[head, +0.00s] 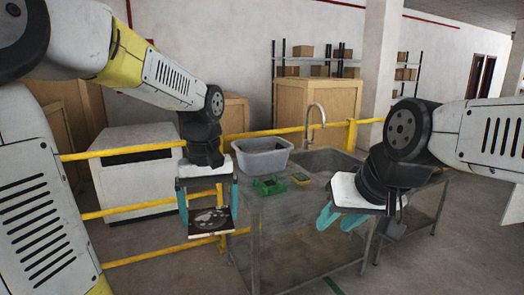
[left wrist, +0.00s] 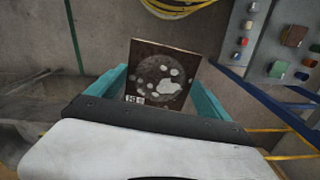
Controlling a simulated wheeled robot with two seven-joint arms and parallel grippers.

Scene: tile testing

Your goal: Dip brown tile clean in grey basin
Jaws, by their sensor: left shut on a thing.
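The brown tile (head: 209,222) is a flat square with a round pattern of pale blotches. My left gripper (head: 209,208) is shut on it and holds it in the air, left of the metal table. The tile (left wrist: 160,76) also shows between the teal fingers of my left gripper (left wrist: 160,85) in the left wrist view, with a small black-and-white mark near one corner. The grey basin (head: 262,157) stands on the table, to the right of and beyond the tile. My right gripper (head: 342,217) is open and empty above the table's right side.
The metal table (head: 300,215) has a sink (head: 325,160) with a tall faucet. A yellow railing (head: 130,154) runs behind the left gripper. The table's front part is clear.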

